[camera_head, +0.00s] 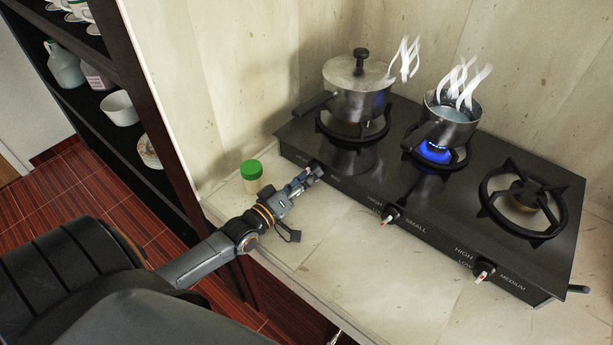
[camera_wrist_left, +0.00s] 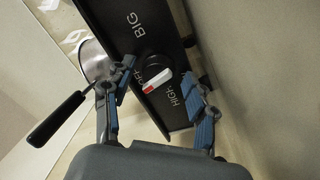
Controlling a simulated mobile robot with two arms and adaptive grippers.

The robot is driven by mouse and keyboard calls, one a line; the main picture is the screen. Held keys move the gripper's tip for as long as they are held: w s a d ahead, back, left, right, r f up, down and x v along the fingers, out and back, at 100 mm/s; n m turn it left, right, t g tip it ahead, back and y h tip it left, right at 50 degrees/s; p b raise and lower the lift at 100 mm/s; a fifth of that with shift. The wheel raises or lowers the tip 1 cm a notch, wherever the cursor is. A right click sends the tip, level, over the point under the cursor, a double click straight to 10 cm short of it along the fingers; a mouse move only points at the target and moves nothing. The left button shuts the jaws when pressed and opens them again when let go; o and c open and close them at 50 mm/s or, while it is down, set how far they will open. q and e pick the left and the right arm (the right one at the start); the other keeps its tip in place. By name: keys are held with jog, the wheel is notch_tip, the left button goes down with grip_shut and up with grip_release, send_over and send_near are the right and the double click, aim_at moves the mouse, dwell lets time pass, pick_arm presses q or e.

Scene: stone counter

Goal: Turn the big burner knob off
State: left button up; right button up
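The big burner knob (camera_wrist_left: 154,78) is a round black knob with a white and red grip, beside the "BIG" and "HIGH" lettering in the left wrist view. Another label beside it is partly covered. My left gripper (camera_wrist_left: 165,76) is open, with its blue-padded fingers on either side of the knob; I cannot tell if they touch it. In the head view the left gripper (camera_head: 310,175) is at the stove's front left edge and hides this knob. The black stove (camera_head: 345,183) carries a lidded pot (camera_head: 358,88) on its left burner. My right gripper is not in view.
An open steaming pan (camera_head: 450,118) stands over a blue flame (camera_head: 435,152) on the middle burner. The right burner (camera_head: 525,200) is empty. Two more knobs (camera_head: 390,213) (camera_head: 484,268) are on the front. A green-capped jar (camera_head: 252,172) stands close beside my left gripper.

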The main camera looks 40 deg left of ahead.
pick_arm(q)
jog(key=shift+r, duration=0.1)
jog(key=s, duration=0.4)
jog(key=s+a, duration=0.1)
jog(key=s, duration=0.7)
jog(key=shift+a+f, duration=0.25)
jog(key=shift+a, duration=0.05)
